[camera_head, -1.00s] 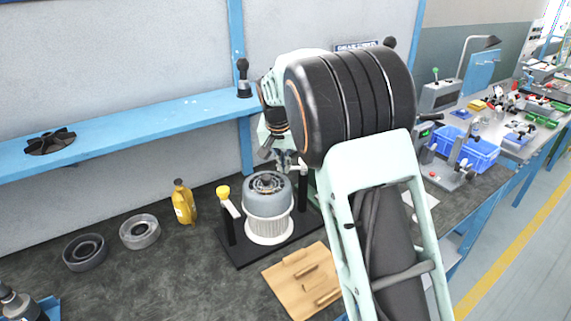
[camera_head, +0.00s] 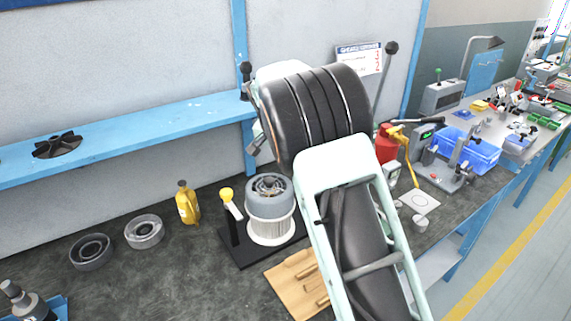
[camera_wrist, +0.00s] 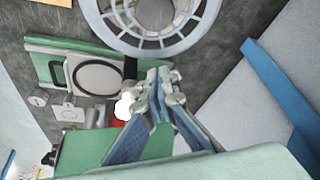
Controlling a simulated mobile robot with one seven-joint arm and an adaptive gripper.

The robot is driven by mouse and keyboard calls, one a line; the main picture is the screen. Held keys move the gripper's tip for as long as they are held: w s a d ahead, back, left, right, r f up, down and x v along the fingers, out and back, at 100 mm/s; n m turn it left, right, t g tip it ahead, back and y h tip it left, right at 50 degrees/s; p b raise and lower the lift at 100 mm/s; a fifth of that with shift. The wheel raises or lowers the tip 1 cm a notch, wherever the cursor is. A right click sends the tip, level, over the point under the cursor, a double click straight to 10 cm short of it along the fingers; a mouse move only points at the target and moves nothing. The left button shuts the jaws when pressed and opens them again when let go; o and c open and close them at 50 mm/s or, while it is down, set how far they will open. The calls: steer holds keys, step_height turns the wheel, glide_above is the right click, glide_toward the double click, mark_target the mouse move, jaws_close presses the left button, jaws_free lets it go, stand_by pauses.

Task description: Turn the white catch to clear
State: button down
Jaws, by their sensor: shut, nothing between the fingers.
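The blower (camera_head: 270,210) stands on a black base (camera_head: 240,258), with a grey top and a white ribbed body. A post on its left carries a white lever with a yellow knob (camera_head: 227,194). In the wrist view, the blower's round grille (camera_wrist: 155,42) is at the top. A rounded white knob, apparently the white catch (camera_wrist: 124,106), shows by a dark post. My gripper (camera_wrist: 163,78) is shut and empty just right of this knob; I cannot tell if they touch. In the head view, my arm hides the gripper and the catch.
A wooden block (camera_head: 290,282) lies in front of the base. A yellow bottle (camera_head: 187,204) and two grey rings (camera_head: 144,231) are to the left. A red container (camera_head: 386,143), a white sheet (camera_head: 420,201) and a blue bin (camera_head: 475,152) are to the right. A blue shelf (camera_head: 120,128) runs behind.

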steer(key=shift+w+m+h+p, duration=0.4)
steer(key=shift+w+m+p, duration=0.25)
steer(key=shift+m+p, duration=0.5)
steer(key=shift+w+d+m+g+h+p, duration=0.15)
steer(key=shift+w+m+g+h+p, duration=0.4)
steer(key=shift+m, duration=0.9)
stand_by(0.5)
steer(key=shift+w+d+p, duration=0.1)
steer(key=shift+w+p, duration=0.45)
stand_by(4.3)
